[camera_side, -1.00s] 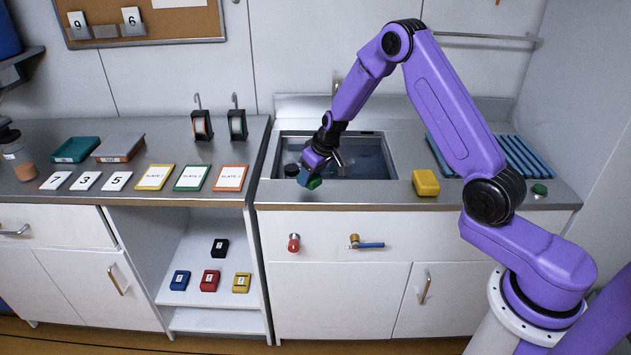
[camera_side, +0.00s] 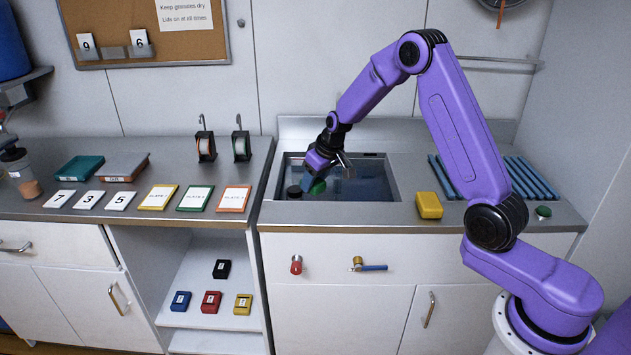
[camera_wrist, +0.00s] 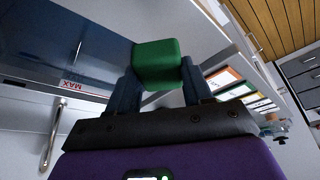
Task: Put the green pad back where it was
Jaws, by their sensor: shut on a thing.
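The green pad (camera_wrist: 158,62) is a small green block held between the two fingers of my gripper (camera_wrist: 160,92) in the wrist view. In the side view my gripper (camera_side: 313,180) is over the left part of the sink (camera_side: 380,215), and the green pad (camera_side: 318,187) shows at its tips. The gripper is shut on the pad. I cannot tell whether the pad touches the water or hangs above it.
A dark round object (camera_side: 294,192) is at the sink's left edge. A yellow block (camera_side: 428,205) stands on the counter right of the sink, before blue slats (camera_side: 525,178). A tap (camera_side: 345,160) rises behind the gripper. Slate cards (camera_side: 195,198) lie to the left.

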